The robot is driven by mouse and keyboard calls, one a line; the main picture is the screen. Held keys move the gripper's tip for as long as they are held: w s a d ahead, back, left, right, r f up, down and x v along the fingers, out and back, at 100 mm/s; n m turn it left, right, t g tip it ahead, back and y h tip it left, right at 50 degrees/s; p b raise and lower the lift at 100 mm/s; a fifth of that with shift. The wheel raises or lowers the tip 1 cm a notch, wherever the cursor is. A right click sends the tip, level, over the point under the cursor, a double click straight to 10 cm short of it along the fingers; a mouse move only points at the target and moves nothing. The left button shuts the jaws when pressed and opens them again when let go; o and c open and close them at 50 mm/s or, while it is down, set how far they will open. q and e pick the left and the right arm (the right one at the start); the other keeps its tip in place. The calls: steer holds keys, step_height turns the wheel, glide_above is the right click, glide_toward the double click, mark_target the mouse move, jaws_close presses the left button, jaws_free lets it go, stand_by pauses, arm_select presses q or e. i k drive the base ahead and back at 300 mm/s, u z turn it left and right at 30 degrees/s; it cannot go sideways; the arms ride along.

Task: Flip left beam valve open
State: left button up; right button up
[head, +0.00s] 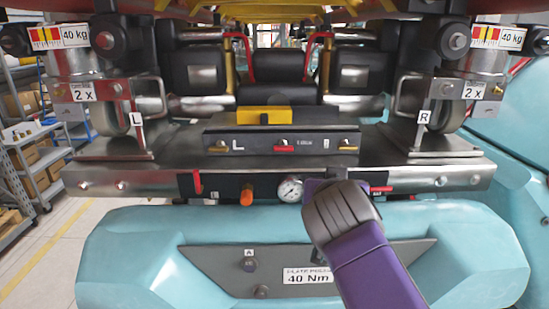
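The steel beam (110,175) runs across the middle of the head view. Near its left part is a small red lever (198,183), which I take for the left beam valve; it looks upright, pointing along the vertical. A second red lever (381,190) on the right part of the beam lies roughly horizontal. My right gripper (318,188) is in front of the beam, just right of the pressure gauge (290,189) and well away from the left lever. Its fingers are mostly hidden behind the dark wrist. My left gripper is not in view.
An orange knob (247,195) sits between the left lever and the gauge. Above is a grey panel (265,139) with small valves and a yellow block (263,116). Teal bodywork (130,250) with a 40 Nm plate (308,277) juts out below. Shelves (35,160) stand far left.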

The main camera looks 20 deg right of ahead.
mark_target(199, 188)
steer(key=k, duration=1)
